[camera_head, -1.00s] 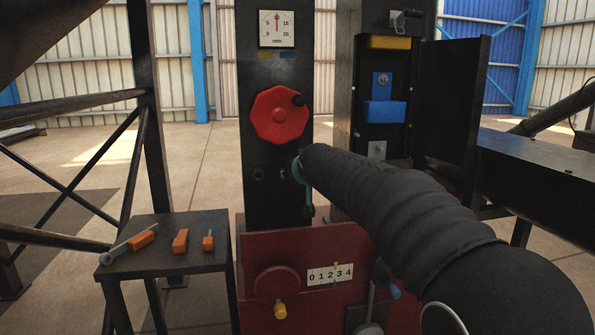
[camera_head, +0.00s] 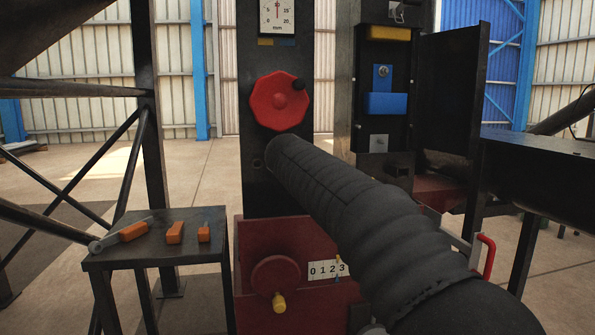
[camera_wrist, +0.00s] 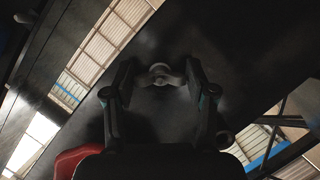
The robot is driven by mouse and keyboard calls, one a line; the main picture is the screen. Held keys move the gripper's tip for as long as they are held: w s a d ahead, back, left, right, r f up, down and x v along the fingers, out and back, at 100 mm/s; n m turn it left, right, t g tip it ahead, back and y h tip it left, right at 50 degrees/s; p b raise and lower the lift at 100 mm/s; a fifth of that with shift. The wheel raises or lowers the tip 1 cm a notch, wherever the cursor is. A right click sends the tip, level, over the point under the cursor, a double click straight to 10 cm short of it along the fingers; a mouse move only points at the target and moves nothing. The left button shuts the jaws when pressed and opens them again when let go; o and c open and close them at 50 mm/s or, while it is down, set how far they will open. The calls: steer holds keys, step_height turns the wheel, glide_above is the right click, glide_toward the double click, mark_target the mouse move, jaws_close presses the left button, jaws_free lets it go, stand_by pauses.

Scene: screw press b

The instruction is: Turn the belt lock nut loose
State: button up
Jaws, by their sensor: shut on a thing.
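In the wrist view, a small pale metal nut (camera_wrist: 159,70) with stubby sides sits on a dark plate face at the upper middle. I take it to be the belt lock nut. My gripper (camera_wrist: 160,76) has one dark finger on each side of it and is shut on it. The exact contact at the fingertips is too dark to make out. In the head view, my black-sleeved arm ends against the dark column (camera_head: 258,190), just below the red handwheel (camera_head: 279,101). It hides my gripper and the nut there.
A dark side table (camera_head: 150,255) at the left holds several orange-handled tools. Below are a red panel with a yellow-knobbed crank (camera_head: 279,303) and a number plate (camera_head: 322,270). A red handle (camera_head: 488,256) stands at right. A dark cylinder (camera_wrist: 222,138) sits near the right finger.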

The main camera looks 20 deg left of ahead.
steer(key=shift+n, duration=0.4)
steer(key=o, duration=1.2)
steer(key=shift+c, duration=0.2)
steer(key=v, duration=1.2)
steer(key=shift+f, duration=0.2)
steer(key=shift+s+a, duration=0.1)
